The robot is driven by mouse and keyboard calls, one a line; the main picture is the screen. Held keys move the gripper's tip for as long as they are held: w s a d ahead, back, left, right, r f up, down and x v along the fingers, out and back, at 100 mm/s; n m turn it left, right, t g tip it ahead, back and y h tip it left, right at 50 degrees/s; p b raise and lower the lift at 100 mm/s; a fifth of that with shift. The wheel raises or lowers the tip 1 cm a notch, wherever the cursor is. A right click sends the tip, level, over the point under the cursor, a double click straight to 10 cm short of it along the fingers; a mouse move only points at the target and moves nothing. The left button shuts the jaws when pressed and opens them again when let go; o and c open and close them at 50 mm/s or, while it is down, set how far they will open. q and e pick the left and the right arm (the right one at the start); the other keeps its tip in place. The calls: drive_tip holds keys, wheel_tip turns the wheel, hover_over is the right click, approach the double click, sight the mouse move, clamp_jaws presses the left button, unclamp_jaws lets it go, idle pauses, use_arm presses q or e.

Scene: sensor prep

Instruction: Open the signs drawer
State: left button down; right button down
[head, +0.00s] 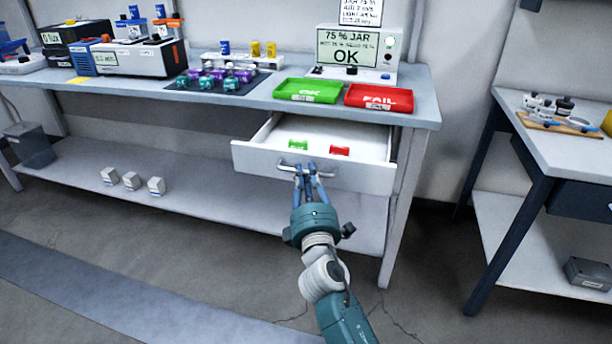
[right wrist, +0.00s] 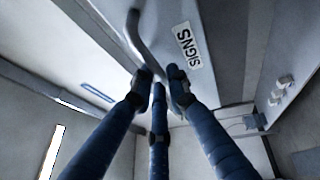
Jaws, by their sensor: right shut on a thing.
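The signs drawer (head: 372,178) is pulled out from under the bench top in the head view, with its inside showing. A green sign (head: 298,145) and a red sign (head: 339,151) lie in it. My right gripper (head: 304,171) is at the drawer front, shut on the curved metal handle (head: 291,165). In the right wrist view the drawer front carries a white SIGNS label (right wrist: 188,46), and the handle (right wrist: 140,42) runs down between the gripper fingers (right wrist: 160,88).
On the bench (head: 240,99) above the drawer stand a green OK tray (head: 308,97), a red FAIL tray (head: 378,104) and a display reading OK (head: 346,45). Small white boxes (head: 132,181) sit on the lower shelf. A second table (head: 588,152) stands at right. The floor in front is clear.

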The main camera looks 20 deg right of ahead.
drive_tip(key=c, duration=1.9)
unclamp_jaws()
drive_tip(key=shift+c, duration=0.2)
drive_tip(key=v, duration=0.7)
drive_tip(key=shift+s, duration=0.2)
drive_tip(key=shift+f, duration=0.15)
